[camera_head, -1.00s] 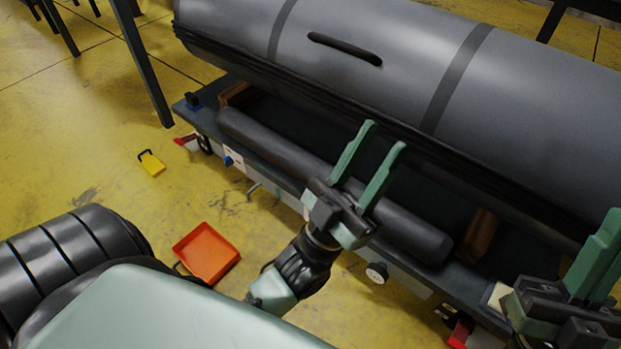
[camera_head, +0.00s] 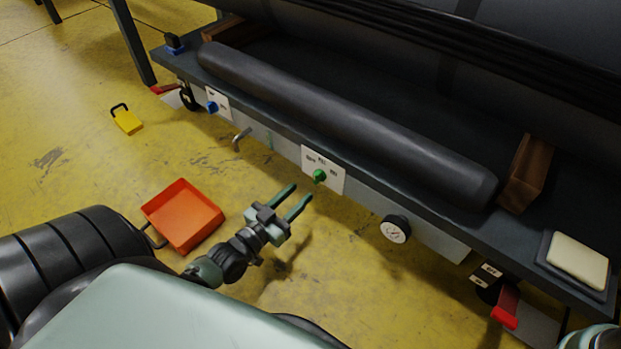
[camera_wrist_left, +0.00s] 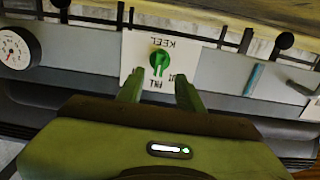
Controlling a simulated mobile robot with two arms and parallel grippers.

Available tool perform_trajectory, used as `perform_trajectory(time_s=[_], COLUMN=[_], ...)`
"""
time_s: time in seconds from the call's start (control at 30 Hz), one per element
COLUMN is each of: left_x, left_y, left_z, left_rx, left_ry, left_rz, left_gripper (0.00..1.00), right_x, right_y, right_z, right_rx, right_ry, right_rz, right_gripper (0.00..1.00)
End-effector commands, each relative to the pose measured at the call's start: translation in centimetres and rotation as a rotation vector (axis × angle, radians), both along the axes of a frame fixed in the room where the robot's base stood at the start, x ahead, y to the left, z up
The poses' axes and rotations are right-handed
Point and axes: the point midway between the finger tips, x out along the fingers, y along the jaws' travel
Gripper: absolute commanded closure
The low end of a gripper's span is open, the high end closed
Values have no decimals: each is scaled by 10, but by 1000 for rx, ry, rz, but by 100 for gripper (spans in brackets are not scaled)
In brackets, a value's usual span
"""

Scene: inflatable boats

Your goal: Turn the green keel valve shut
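The green keel valve (camera_head: 319,175) is a small knob on a white label plate (camera_head: 336,178) on the front panel of the bench. In the left wrist view the valve (camera_wrist_left: 159,62) shows on its plate, which reads KEEL upside down. My left gripper (camera_head: 298,203) is open and empty, in front of the panel just short of the valve. In the wrist view its two green fingers (camera_wrist_left: 160,92) point at the valve, spread either side of it, apart from the knob. Only a piece of my right arm shows at the lower right corner; its gripper is out of view.
A blue valve (camera_head: 212,107) is on the panel to the left, with a grey hook handle (camera_head: 241,138) between. A pressure gauge (camera_head: 395,229) is to the right. A dark tube (camera_head: 340,120) lies on the bench. An orange tray (camera_head: 183,216) and yellow box (camera_head: 127,121) are on the floor.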

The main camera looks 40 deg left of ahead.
Motion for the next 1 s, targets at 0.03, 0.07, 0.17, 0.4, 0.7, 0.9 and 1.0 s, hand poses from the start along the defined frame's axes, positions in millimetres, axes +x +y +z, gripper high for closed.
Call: perform_trajectory(time_s=[0.03, 0.07, 0.17, 0.4, 0.7, 0.9, 1.0], left_x=[10, 15, 32, 55, 57, 57, 57], left_y=[-1, -2, -3, -5, -5, -6, -6], left_z=[-4, -4, -3, -1, 1, 1, 1], left_rx=[0, 0, -2, -1, -1, -1, -1], left_ry=[-6, -6, -8, -4, -3, -3, -3], left_rz=[-1, 0, -1, -1, -1, -1, -1], left_gripper=[64, 64, 64, 64, 64, 100, 100], right_x=[0, 0, 0, 1, 0, 0, 0], right_y=[0, 0, 0, 0, 0, 0, 0], right_z=[-11, -14, -24, -36, -36, -36, -36], right_rx=[0, 0, 0, 0, 0, 0, 0], right_ry=[1, 1, 1, 1, 0, 0, 0], right_rz=[0, 0, 0, 0, 0, 0, 0], right_gripper=[100, 100, 100, 100, 100, 100, 100])
